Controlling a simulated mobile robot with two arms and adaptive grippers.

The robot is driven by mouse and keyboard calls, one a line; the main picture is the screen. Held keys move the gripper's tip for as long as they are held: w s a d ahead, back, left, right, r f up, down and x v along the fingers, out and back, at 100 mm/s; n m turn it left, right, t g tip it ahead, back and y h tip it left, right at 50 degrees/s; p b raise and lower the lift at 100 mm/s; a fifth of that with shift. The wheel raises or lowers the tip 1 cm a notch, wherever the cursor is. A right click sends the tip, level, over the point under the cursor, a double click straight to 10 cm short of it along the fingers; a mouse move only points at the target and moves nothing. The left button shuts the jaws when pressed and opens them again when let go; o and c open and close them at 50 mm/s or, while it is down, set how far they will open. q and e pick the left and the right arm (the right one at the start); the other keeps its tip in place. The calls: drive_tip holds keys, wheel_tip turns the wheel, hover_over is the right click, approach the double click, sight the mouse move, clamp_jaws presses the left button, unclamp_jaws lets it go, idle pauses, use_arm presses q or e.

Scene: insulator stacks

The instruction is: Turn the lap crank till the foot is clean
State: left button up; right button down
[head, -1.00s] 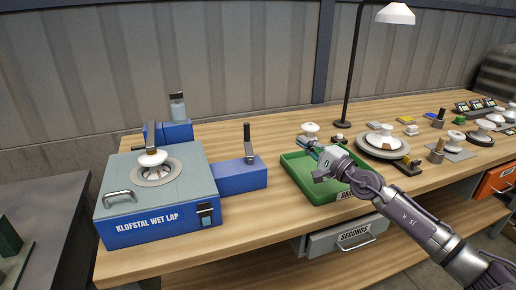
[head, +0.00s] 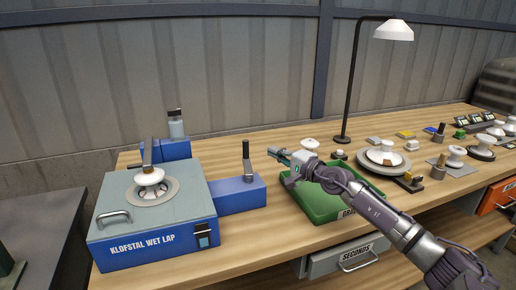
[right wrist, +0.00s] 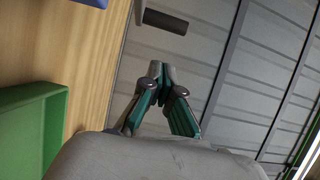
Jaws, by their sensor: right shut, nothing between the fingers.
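The blue wet lap (head: 150,240) with a grey top stands at the left of the bench. A white insulator foot (head: 149,177) sits on its round grey plate, with an upright arm over it. The crank (head: 247,162), with a dark upright handle, stands on the blue side block (head: 236,195) at the lap's right. The dark handle (right wrist: 166,22) also shows at the top of the right wrist view. My right gripper (head: 274,154) is shut and empty, pointing left, a short way right of the crank and apart from it. My left gripper is not in view.
A green tray (head: 318,208) lies below my right arm, with a white insulator (head: 310,143) behind it. A black lamp (head: 346,110) stands at the back. Several insulators and small tools fill the right side. A drawer marked SECONDS (head: 345,260) is below.

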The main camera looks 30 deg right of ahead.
sight(247, 160)
drive_tip(key=w+a+p, duration=0.1)
drive_tip(key=w, duration=0.1)
drive_tip(key=w+a+p, duration=0.2)
drive_tip(key=shift+w+a, duration=0.2)
drive_tip(key=shift+a, duration=0.1)
drive_tip(key=shift+f, duration=0.1)
